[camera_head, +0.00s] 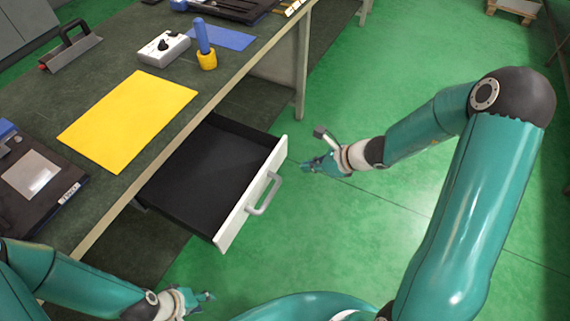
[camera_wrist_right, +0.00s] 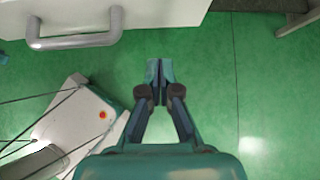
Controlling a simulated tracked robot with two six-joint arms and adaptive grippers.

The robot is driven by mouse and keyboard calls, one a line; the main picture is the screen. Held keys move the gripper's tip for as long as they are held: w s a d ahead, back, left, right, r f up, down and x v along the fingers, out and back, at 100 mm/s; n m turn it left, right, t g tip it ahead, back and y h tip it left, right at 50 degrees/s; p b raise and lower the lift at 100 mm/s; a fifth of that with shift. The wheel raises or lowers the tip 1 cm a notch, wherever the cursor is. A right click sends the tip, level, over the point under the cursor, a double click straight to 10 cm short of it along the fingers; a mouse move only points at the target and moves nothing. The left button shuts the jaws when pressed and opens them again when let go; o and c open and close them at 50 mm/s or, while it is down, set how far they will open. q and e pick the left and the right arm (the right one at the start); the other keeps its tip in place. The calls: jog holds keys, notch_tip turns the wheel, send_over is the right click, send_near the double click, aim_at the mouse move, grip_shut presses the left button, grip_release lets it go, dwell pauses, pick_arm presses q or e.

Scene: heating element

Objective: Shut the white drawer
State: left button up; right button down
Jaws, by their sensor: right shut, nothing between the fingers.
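The white drawer (camera_head: 253,196) is pulled out from under the dark-topped workbench, and its black inside is empty. Its grey bar handle (camera_head: 265,194) is on the white front; the handle also shows in the right wrist view (camera_wrist_right: 75,38) at the upper left. My right gripper (camera_head: 306,165) is to the right of the drawer front, apart from it. In the wrist view its fingertips (camera_wrist_right: 154,73) are together with nothing between them. My left gripper (camera_head: 208,296) is low in the head view, below the drawer and away from it; its fingers are too small to judge.
On the bench (camera_head: 105,200) are a yellow sheet (camera_head: 130,120), a white control box (camera_head: 164,49), a blue-handled tool in a yellow holder (camera_head: 205,50) and a dark device (camera_head: 35,185) at the left. A bench leg (camera_head: 301,75) stands behind the drawer. Green floor is clear beyond the drawer front.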

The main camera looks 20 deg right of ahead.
aim_at(277, 164)
jog(key=shift+w+a+f+p, duration=0.15)
jog(key=shift+w+a+f, duration=0.4)
jog(key=shift+w+a, duration=0.3)
jog(key=shift+w+a+f+p, duration=0.1)
jog(key=shift+w+a+f, duration=0.55)
jog(key=shift+w, duration=0.4)
jog(key=shift+w+a+f+p, duration=0.15)
jog(key=shift+w+a+f, duration=0.3)
jog(key=shift+w+a, duration=0.45)
jog(key=shift+d, duration=0.1)
